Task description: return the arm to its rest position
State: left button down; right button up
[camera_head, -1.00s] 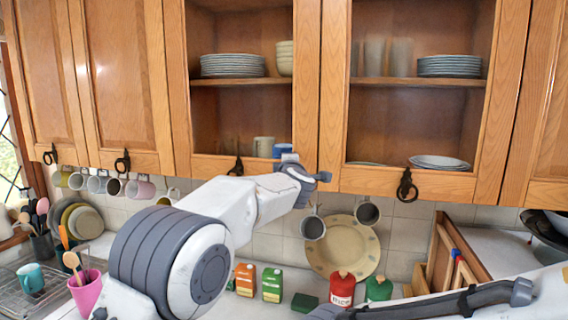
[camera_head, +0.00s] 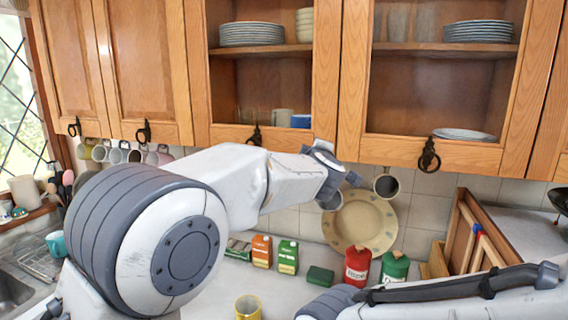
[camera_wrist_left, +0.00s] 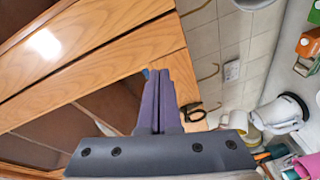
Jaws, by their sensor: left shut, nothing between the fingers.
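My left arm (camera_head: 225,180) crosses the middle of the head view in front of the wall cabinets. Its left gripper (camera_head: 350,178) is just below the cabinet bottom edge and in front of the hung mugs, seen small and partly turned away. In the left wrist view the left gripper's two fingers (camera_wrist_left: 157,72) are together, with nothing held. Cabinet wood lies behind them. My right arm (camera_head: 450,295) enters from the lower right; its gripper does not show.
Wooden cabinets (camera_head: 145,70) with black ring handles hang above. A round plate (camera_head: 360,222) leans on the tiles. Red (camera_head: 357,267) and green (camera_head: 394,268) canisters, cartons (camera_head: 288,257) and a yellow mug (camera_head: 248,308) stand on the counter. A wooden rack (camera_head: 462,235) stands right.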

pick_arm(q)
jog(key=s+a+f+m+g, duration=0.3)
jog(key=s+a+f+m, duration=0.1)
jog(key=a+f, duration=0.45)
jog(key=s+a+f+m+g, duration=0.45)
jog(key=a+f, duration=0.35)
jog(key=f, duration=0.2)
jog(key=s+a+f+m+g+y, duration=0.1)
jog(key=s+a+f+g, duration=0.1)
jog(key=s+a+f, duration=0.4)
jog(key=s+a+f+m+g+y, duration=0.1)
jog(key=s+a+f+m+g, duration=0.2)
jog(key=s, duration=0.6)
jog(key=s+a+f+g+y, duration=0.1)
jog(key=s+a+f+g, duration=0.1)
jog(key=s+a+f, duration=0.45)
jog(key=s+d+r+m+g+h+b, duration=0.1)
jog(key=s+d+m+b, duration=0.4)
jog(key=s+d, duration=0.9)
jog(key=shift+s+r+m+g, duration=0.2)
jog(key=shift+s+m+g, duration=0.55)
jog(key=shift+m, duration=0.5)
jog(key=shift+w, duration=0.2)
